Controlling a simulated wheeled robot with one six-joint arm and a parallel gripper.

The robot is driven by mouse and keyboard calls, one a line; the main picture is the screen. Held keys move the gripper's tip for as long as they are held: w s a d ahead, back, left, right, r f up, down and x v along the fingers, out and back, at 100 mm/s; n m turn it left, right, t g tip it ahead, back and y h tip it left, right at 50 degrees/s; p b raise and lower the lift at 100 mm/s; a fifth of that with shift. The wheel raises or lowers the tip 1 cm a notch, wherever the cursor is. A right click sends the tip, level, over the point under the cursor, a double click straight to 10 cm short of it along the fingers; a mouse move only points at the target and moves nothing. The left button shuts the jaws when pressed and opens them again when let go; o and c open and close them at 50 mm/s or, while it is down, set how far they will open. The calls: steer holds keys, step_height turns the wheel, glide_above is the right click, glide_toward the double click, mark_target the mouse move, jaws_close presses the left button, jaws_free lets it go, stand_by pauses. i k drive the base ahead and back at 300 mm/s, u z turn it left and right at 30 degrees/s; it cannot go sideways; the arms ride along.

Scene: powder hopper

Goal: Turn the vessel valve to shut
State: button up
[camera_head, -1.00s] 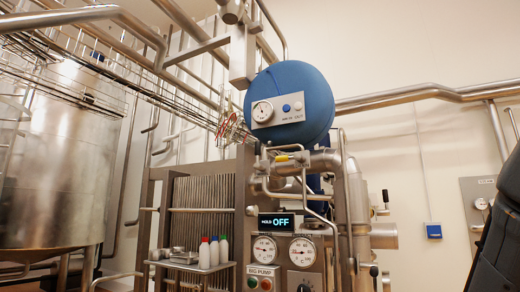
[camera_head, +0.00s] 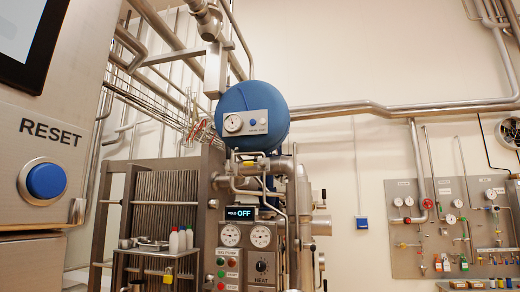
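A blue rounded vessel (camera_head: 262,108) stands above the plate stack in the middle. A light panel (camera_head: 246,123) with a dial and a blue button is on its front. Steel pipes (camera_head: 250,164) run below the vessel. A small black-handled lever (camera_head: 324,195) shows to the right of them. I cannot tell which fitting is the vessel valve, nor its position. My gripper is not in view.
A steel panel with a blue RESET button (camera_head: 46,180) stands close at left. A display (camera_head: 253,213) reads HOLD OFF above two gauges. Bottles (camera_head: 174,241) stand on a shelf. A wall board (camera_head: 447,228) with gauges and valves is at right.

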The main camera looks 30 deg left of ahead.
mark_target(228, 168)
steer(key=u, duration=1)
steer(key=i, duration=0.85)
steer(key=u, duration=0.45)
